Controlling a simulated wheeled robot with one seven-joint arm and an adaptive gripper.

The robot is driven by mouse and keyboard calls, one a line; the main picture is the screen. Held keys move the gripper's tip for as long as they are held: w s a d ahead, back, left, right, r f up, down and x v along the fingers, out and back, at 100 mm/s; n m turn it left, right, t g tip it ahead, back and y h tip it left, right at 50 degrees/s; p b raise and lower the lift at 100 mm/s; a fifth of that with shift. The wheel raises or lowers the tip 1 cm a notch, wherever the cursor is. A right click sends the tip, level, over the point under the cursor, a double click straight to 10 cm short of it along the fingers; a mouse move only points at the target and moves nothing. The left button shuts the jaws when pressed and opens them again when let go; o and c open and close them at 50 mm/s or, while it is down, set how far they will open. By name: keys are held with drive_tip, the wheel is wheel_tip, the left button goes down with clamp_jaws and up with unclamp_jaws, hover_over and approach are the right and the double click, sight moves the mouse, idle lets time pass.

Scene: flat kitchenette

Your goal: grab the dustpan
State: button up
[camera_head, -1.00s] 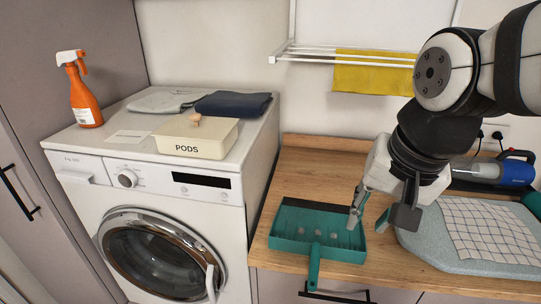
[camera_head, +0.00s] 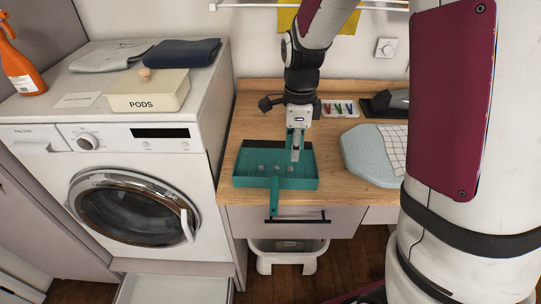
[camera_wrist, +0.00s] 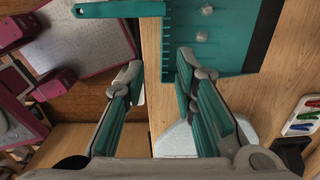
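The teal dustpan (camera_head: 245,182) lies on the wooden counter near its front edge. Its handle (camera_head: 275,196) points toward me and reaches past the edge. Small pale round spots show in its pan. In the head view my gripper (camera_head: 295,157) points down over the pan's right half, right of the handle. In the wrist view the gripper (camera_wrist: 159,68) is open with nothing between its fingers. There the pan (camera_wrist: 222,35) is at the upper right and the handle (camera_wrist: 115,9) at the top, beyond the fingertips. The right finger covers a pan corner.
A blue-grey ironing board (camera_head: 368,158) with a checked cloth lies right of the pan. A tray of coloured pegs (camera_head: 338,108) stands behind. The washing machine (camera_head: 140,203) is at the left. A drawer handle (camera_head: 297,219) is below the counter edge.

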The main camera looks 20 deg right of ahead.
hover_over(290, 189)
wheel_tip(290, 189, down, 9)
drive_tip(key=shift+s+d+f+p, duration=0.1)
drive_tip(key=shift+f+p, duration=0.1)
drive_tip(key=shift+p, duration=0.1)
drive_tip(key=shift+f+p, duration=0.35)
drive_tip(key=shift+f, duration=1.75)
drive_tip(key=shift+c, duration=0.2)
clamp_jaws()
